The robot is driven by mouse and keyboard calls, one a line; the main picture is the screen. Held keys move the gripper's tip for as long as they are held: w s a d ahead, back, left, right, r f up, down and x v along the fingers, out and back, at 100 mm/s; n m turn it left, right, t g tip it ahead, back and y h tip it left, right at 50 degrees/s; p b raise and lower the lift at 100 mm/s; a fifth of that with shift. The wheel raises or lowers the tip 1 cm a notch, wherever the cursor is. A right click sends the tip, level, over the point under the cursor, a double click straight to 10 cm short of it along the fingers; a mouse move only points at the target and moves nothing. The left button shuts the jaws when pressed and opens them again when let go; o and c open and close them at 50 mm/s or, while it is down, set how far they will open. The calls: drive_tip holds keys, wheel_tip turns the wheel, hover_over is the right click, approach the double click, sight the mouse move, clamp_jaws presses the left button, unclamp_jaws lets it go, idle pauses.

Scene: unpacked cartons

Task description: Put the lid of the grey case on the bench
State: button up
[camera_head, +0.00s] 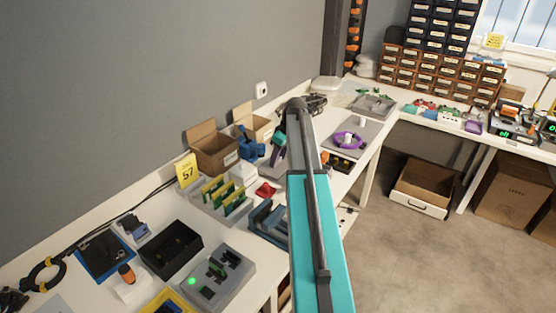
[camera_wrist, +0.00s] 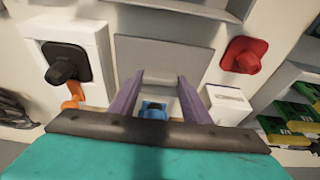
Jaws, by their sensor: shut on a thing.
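A flat grey panel, which looks like the lid (camera_wrist: 165,58), lies across the purple fingers of my gripper (camera_wrist: 159,76) in the wrist view. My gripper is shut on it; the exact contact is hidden. A small blue part (camera_wrist: 153,110) shows between the fingers. In the head view my gripper (camera_head: 277,156) is low over the long bench, partly behind my arm, and the lid cannot be made out there. An open grey case (camera_head: 373,104) stands at the far end of the bench (camera_head: 330,101); I cannot tell if the lid belongs to it.
A red knob (camera_wrist: 243,55) and a dark knob on a white box (camera_wrist: 66,62) flank the panel. Green boards in a rack (camera_head: 225,196) and cartons (camera_head: 213,150) stand to the left. A grey plate with a purple ring (camera_head: 349,139) is right of my arm.

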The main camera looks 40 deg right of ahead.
drive_tip(key=shift+f, duration=0.5)
drive_tip(key=shift+f, duration=0.15)
drive_tip(key=o, duration=1.1)
drive_tip(key=v, duration=1.2)
drive_tip(key=shift+r+b, duration=0.2)
drive_tip(key=shift+b, duration=0.15)
